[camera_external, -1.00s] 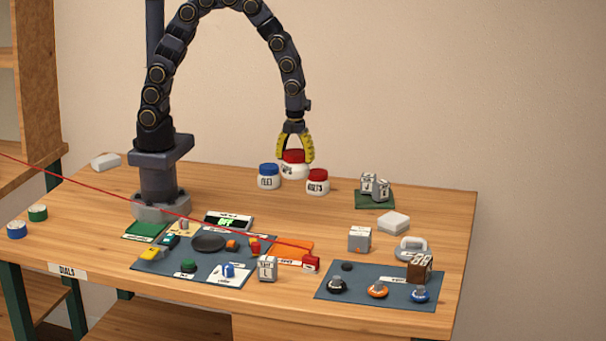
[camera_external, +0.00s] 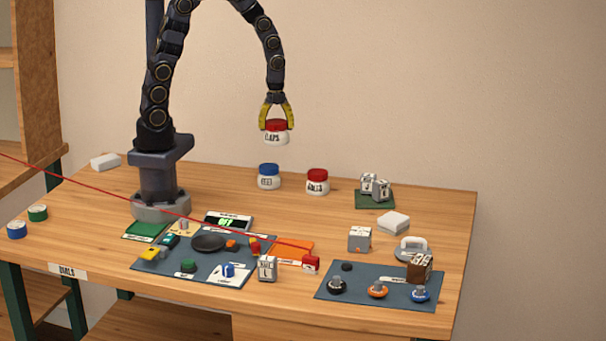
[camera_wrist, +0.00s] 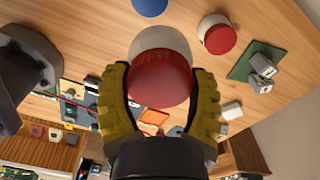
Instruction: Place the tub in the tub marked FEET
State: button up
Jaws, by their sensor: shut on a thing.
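My gripper (camera_external: 276,113) is shut on a white tub with a red lid (camera_external: 276,136) and holds it upright in the air, above and behind the blue-lidded tub. The held tub's label seems to read CAPS. In the wrist view, the red lid of the held tub (camera_wrist: 160,80) sits between the two yellow fingers. The blue-lidded tub (camera_external: 269,177) stands on the table; its label is small and seems to read FEET. Another red-lidded tub (camera_external: 317,182) stands to its right, its label hard to read.
A dark mat with dials (camera_external: 376,289) lies front right. A panel of coloured parts (camera_external: 208,262) lies front centre. A green pad with two grey blocks (camera_external: 375,200) is right of the tubs. A white block (camera_external: 394,222) and grey block (camera_external: 359,239) stand nearby. Table is clear around the tubs.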

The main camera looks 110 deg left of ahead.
jog(key=s+a+n, duration=0.1)
jog(key=s+a, duration=0.2)
send_over(269, 166)
jog(key=shift+a+f, duration=0.1)
jog(key=shift+f, duration=3.8)
jog(key=shift+f, duration=0.15)
jog(key=o, duration=1.1)
